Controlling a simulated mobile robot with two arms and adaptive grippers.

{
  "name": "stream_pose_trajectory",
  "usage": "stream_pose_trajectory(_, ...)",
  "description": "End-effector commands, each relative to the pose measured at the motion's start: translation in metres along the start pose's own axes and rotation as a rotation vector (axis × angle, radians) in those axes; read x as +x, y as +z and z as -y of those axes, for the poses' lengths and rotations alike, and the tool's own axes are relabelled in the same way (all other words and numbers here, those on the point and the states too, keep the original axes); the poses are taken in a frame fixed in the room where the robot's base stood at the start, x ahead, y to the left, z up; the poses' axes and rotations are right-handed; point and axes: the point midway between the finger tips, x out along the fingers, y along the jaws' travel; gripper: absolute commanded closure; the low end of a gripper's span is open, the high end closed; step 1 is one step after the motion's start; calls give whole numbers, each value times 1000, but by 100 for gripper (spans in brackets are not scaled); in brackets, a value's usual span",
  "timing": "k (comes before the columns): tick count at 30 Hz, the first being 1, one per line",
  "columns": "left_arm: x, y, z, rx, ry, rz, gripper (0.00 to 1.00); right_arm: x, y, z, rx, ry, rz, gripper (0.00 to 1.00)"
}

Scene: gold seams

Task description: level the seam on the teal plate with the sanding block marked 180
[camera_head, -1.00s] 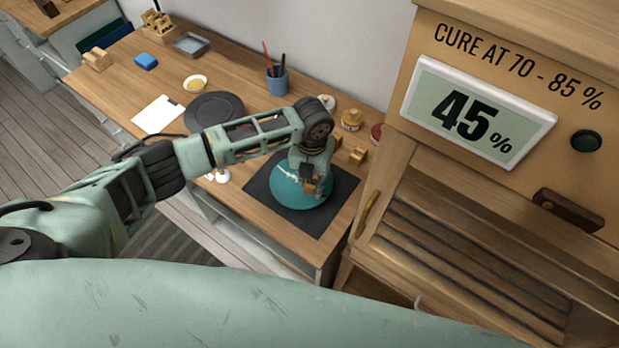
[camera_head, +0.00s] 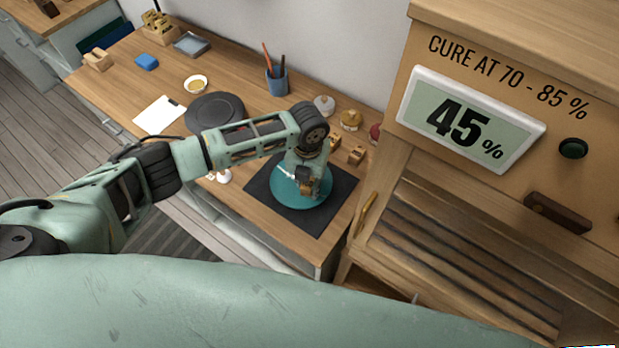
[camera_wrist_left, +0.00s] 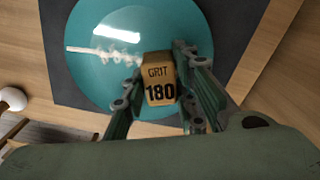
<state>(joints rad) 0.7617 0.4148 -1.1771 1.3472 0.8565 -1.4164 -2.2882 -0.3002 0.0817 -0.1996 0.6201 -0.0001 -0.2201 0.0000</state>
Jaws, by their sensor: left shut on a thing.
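The teal plate (camera_head: 290,202) lies on a dark mat (camera_head: 262,192) near the right end of the bench. In the left wrist view the plate (camera_wrist_left: 180,25) fills the upper middle, and a pale, rough seam (camera_wrist_left: 100,52) runs across it from the left rim toward the middle. My left gripper (camera_head: 308,188) is shut on a wooden sanding block (camera_wrist_left: 159,80) marked "GRIT 180". The block is over the plate, at the inner end of the visible seam. Whether it touches the plate is hard to tell. My right gripper is not in view.
Two more wooden blocks (camera_head: 357,155) and several small jars (camera_head: 350,120) stand behind the mat. A blue pencil cup (camera_head: 277,80), dark round disc (camera_head: 214,112) and white sheet (camera_head: 158,114) lie farther left. The cabinet (camera_head: 480,200), display reading 45%, closes off the right.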

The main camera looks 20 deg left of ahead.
Motion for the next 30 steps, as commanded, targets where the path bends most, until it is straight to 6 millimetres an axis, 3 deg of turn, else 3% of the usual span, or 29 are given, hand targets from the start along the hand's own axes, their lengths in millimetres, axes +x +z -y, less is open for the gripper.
stream_pose_trajectory(7, 0, -7, -1, 1, 0, -6, 94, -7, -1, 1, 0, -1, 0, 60)
stream_pose_trajectory(18, 0, 10, -9, 0, -1, -3, 94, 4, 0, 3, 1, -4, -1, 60)
stream_pose_trajectory(30, 0, 11, -26, -1, -1, -2, 94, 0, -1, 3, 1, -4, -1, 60)
